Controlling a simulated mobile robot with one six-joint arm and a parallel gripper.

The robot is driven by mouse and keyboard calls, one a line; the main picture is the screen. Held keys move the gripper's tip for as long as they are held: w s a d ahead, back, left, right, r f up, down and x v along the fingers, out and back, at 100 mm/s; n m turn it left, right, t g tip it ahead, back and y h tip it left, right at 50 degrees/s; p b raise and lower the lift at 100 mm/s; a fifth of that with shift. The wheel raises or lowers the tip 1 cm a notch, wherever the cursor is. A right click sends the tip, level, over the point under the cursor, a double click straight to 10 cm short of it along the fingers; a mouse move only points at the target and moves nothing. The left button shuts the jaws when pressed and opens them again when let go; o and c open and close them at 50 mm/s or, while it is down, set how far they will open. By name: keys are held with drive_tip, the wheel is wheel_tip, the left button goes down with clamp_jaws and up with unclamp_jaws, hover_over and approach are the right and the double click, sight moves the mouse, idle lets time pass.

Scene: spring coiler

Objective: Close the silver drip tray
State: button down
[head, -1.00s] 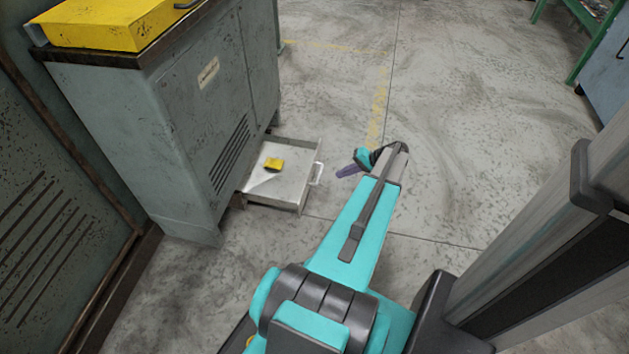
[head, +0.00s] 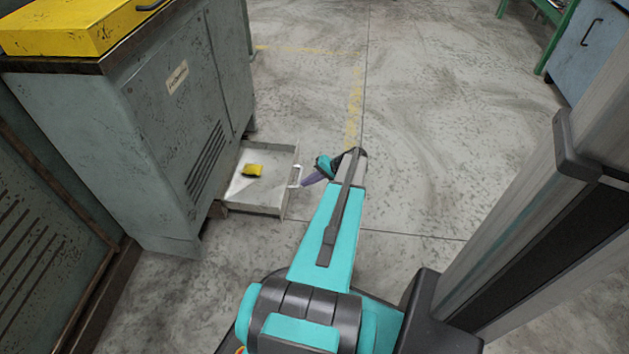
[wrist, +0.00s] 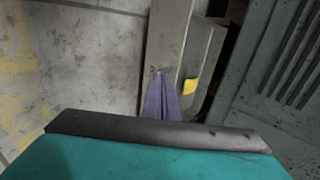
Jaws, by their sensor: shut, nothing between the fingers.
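The silver drip tray (head: 275,205) stands pulled out from the base of the grey-green machine cabinet (head: 165,140), low above the floor. A small yellow object (head: 252,170) lies in it. Its pale handle (head: 296,176) is on the outer front face. My gripper (head: 305,181) is shut and empty, its purple fingers pointing left at the handle. They look at or very close to it; I cannot tell if they touch. In the wrist view, the shut fingers (wrist: 161,80) overlap the tray's front (wrist: 168,40), with the yellow object (wrist: 189,86) just right of them.
A yellow box (head: 75,28) sits on top of the cabinet. Another dark panelled cabinet (head: 45,230) stands at the left. Open concrete floor (head: 440,110) lies right of the tray. A blue cabinet (head: 585,45) and a green frame stand at the far right.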

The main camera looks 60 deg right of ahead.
sight(287, 185)
drive_tip(key=shift+w+a+f+b, duration=0.25)
drive_tip(key=shift+w+b, duration=0.1)
drive_tip(key=shift+w, duration=0.5)
drive_tip(key=shift+w+a+f+b, duration=0.1)
drive_tip(key=shift+w+a+b, duration=0.2)
drive_tip(key=shift+w, duration=0.55)
drive_tip(key=shift+w+a+f+b, duration=0.2)
drive_tip(key=shift+w+b, duration=0.15)
drive_tip(key=shift+w, duration=0.5)
drive_tip(key=shift+w, duration=0.1)
